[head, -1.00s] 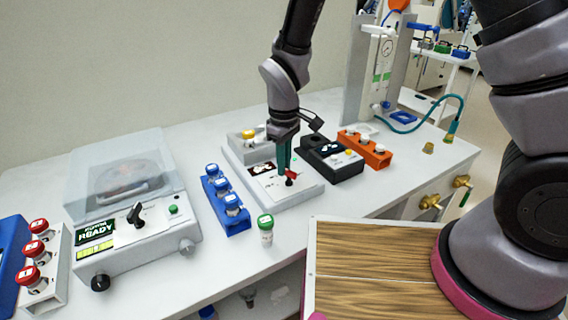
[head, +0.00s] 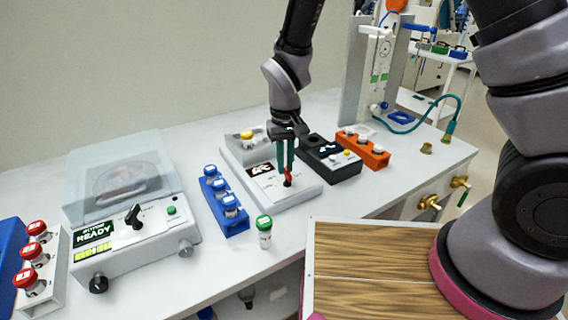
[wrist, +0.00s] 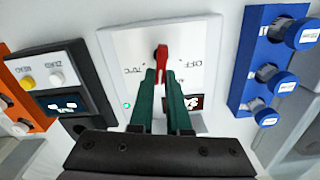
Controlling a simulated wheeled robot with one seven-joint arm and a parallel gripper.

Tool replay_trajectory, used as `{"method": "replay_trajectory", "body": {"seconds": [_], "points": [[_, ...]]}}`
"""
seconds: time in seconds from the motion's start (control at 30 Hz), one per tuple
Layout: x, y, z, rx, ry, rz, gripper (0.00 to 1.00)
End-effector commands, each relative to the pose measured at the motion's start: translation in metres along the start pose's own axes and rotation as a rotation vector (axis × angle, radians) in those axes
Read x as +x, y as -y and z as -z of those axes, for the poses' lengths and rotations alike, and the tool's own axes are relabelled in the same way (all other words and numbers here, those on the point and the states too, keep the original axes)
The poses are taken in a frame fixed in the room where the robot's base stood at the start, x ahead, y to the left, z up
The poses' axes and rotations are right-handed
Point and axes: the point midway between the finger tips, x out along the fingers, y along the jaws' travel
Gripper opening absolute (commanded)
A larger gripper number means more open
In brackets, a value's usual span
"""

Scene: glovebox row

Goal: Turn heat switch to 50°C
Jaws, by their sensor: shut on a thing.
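The heat switch is a small red lever (head: 287,175) on a black pivot, on the front of a white heater unit (head: 304,193). In the wrist view the red lever (wrist: 162,64) stands straight along the picture, between an upside-down OFF label on the right and a label that seems to read 70°C on the left. My gripper (head: 286,168) reaches down from above, its green fingers shut on the lever. The wrist view shows the fingertips (wrist: 162,76) at either side of it, covering part of the panel. The unit's dark display (head: 261,169) shows lit characters, too small to read.
A blue rack (head: 238,224) with blue-capped vials stands left of the unit, a green-capped vial (head: 264,232) in front. A black device (head: 333,164) and an orange rack (head: 375,160) stand to the right. A lidded machine (head: 140,236) is further left.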

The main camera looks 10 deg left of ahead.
Motion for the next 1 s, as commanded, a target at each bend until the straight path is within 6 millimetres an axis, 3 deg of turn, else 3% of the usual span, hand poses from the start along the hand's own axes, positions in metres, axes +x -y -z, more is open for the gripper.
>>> {"method": "replay_trajectory", "body": {"seconds": [0.4, 0.9, 0.93, 1.0], "points": [[0.0001, -0.0025, -0.0005, 0.169, 0.0, 0.0, 0.0], [0.0003, -0.0028, -0.0007, 0.186, 0.001, 0.0, 0.0], [0.0003, -0.0028, -0.0007, 0.186, 0.001, 0.0, 0.26], [0.0003, -0.0028, -0.0007, 0.186, 0.001, 0.0, 0.45]]}}
